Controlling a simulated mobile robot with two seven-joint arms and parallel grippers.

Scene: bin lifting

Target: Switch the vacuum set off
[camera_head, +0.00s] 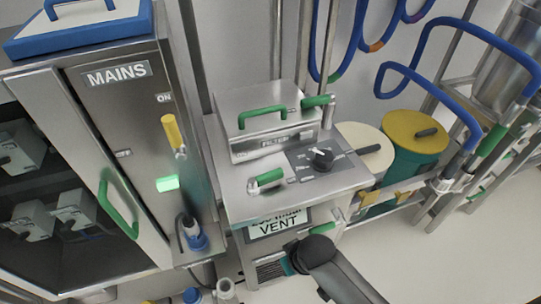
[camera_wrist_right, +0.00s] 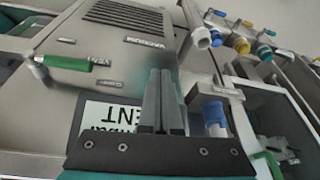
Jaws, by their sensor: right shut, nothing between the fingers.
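The vacuum set is a steel cabinet (camera_head: 232,197) in the middle of the head view. Its sloped top carries a black rotary knob (camera_head: 322,158) on a dark plate and a short green-handled lever (camera_head: 268,178). A "VENT" sign (camera_head: 278,224) is on its front, with a green-handled lever (camera_head: 310,229) beside it. My right gripper (camera_head: 292,263) is in front of the cabinet's lower front; its fingers are hard to see there. In the right wrist view the right gripper (camera_wrist_right: 161,75) is shut and empty, with the upside-down VENT sign (camera_wrist_right: 101,117) behind it. My left gripper is not in view.
A MAINS cabinet (camera_head: 130,120) with a yellow handle (camera_head: 172,132) and lit green lamp (camera_head: 167,184) stands left. A yellow-topped drum (camera_head: 414,130), blue hoses (camera_head: 400,72) and steel pipework stand right. The pale floor (camera_head: 470,240) is clear at the lower right.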

